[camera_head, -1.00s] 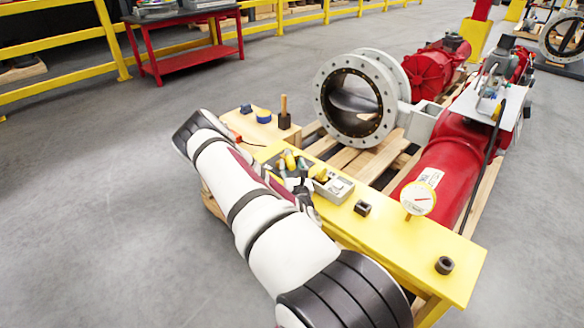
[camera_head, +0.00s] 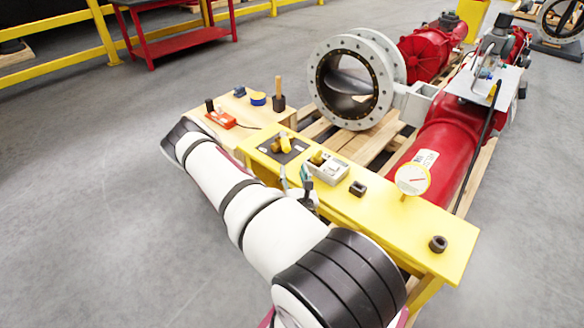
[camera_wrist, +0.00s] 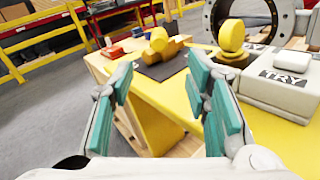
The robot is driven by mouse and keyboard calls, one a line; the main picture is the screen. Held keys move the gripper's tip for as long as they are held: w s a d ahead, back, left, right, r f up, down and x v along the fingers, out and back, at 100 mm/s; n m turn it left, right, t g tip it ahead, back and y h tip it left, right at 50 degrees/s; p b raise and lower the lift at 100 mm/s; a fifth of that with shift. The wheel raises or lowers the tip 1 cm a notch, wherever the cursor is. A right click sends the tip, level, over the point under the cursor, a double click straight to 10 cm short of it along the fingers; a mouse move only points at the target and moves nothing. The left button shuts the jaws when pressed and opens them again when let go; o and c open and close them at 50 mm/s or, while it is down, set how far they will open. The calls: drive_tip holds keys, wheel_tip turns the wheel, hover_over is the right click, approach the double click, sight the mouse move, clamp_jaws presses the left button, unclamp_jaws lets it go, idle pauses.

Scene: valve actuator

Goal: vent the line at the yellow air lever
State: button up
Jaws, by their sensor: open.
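Two yellow-handled fittings are on the yellow bench top. One (camera_head: 284,144) is a yellow handle on a brass-coloured body on a dark plate; it also shows in the wrist view (camera_wrist: 158,41). The other (camera_head: 318,158) is a round yellow knob on a brass-coloured base beside a grey box marked TRY (camera_wrist: 287,81); the knob also shows in the wrist view (camera_wrist: 231,36). I cannot tell for sure which is the air lever. My gripper (camera_wrist: 162,98) has teal pads, spread apart with nothing between them. It is at the near edge of the bench, short of both fittings.
A gauge (camera_head: 412,179) stands on the bench at the right, with a dark ring (camera_head: 438,244) and a small dark block (camera_head: 357,188). A wooden table (camera_head: 236,111) behind holds a red item and a tape roll. A large flanged valve (camera_head: 352,88) stands behind.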

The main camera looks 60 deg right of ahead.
drive_tip(key=c, duration=0.4)
drive_tip(key=w+d+r+m+h+b, duration=0.1)
drive_tip(key=w+h, duration=0.1)
drive_tip(key=w+d+r+m+h+b, duration=0.1)
drive_tip(key=w+d+r+h, duration=0.1)
drive_tip(key=w+h, duration=0.1)
drive_tip(key=w+d+r+m+h+b, duration=0.1)
drive_tip(key=w+m+h, duration=0.1)
drive_tip(key=w, duration=0.1)
drive_tip(key=shift+w+d+r, duration=0.1)
drive_tip(key=shift+d+r, duration=0.05)
drive_tip(key=shift+r, duration=0.2)
clamp_jaws()
drive_tip(key=w+r+m+g+h+b, duration=0.35)
drive_tip(key=m+g+h, duration=0.25)
drive_tip(key=m+g, duration=1.05)
drive_tip(key=m+g+y+b, duration=0.3)
drive_tip(key=m+g+y, duration=0.4)
drive_tip(key=m+y, duration=0.7)
approach(285, 141)
drive_tip(key=shift+n+y, duration=0.55)
drive_tip(key=shift+y, duration=0.05)
drive_tip(key=b+x, duration=0.1)
drive_tip(key=x, duration=0.2)
drive_tip(key=f+b+x, duration=0.1)
drive_tip(key=x, duration=0.2)
drive_tip(key=shift+b, duration=0.3)
